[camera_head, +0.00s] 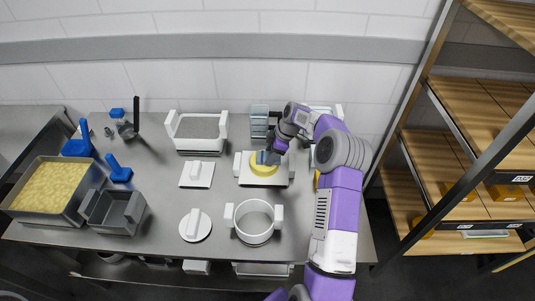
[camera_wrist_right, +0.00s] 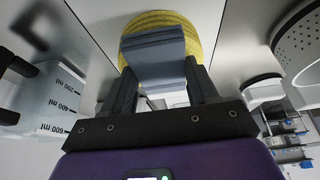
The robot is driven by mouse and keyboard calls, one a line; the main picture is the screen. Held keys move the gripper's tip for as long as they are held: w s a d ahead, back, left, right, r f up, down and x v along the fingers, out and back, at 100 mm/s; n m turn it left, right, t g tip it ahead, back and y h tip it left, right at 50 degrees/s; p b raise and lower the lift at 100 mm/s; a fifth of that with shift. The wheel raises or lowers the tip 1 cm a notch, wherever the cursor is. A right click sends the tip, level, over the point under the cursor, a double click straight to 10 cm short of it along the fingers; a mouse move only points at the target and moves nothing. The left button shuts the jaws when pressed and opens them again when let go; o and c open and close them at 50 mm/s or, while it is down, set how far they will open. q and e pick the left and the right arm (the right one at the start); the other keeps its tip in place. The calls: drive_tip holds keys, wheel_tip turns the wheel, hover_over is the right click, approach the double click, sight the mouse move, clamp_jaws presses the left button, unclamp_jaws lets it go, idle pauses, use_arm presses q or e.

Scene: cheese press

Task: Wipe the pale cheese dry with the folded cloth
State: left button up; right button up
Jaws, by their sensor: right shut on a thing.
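The cheese (camera_head: 258,170) is a round yellow disc on a white board with side handles (camera_head: 247,183), right of the table's middle. My right gripper (camera_head: 274,151) is above it, shut on the folded blue-grey cloth (camera_head: 266,158). In the right wrist view the cloth (camera_wrist_right: 155,48) sticks out beyond the two dark fingers. It lies in front of the cheese's yellow textured face (camera_wrist_right: 190,35) and covers part of it. It looks to be at or touching the cheese; I cannot tell the contact for sure. My left gripper is not in view.
A white two-handled pot (camera_head: 254,235) and round lid (camera_head: 195,232) stand in front. A square lid (camera_head: 197,175) lies left, a white mould (camera_head: 197,147) behind it. A grey-blue container (camera_head: 259,117) stands just behind the cheese. A curd tray (camera_head: 88,192) is far left.

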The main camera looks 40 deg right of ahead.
sight(260, 156)
drive_tip(key=shift+w+a, duration=1.15)
drive_tip(key=shift+a, duration=0.25)
drive_tip(key=shift+r, duration=0.1)
drive_tip(key=shift+r+p, duration=1.75)
drive_tip(key=shift+r, duration=0.75)
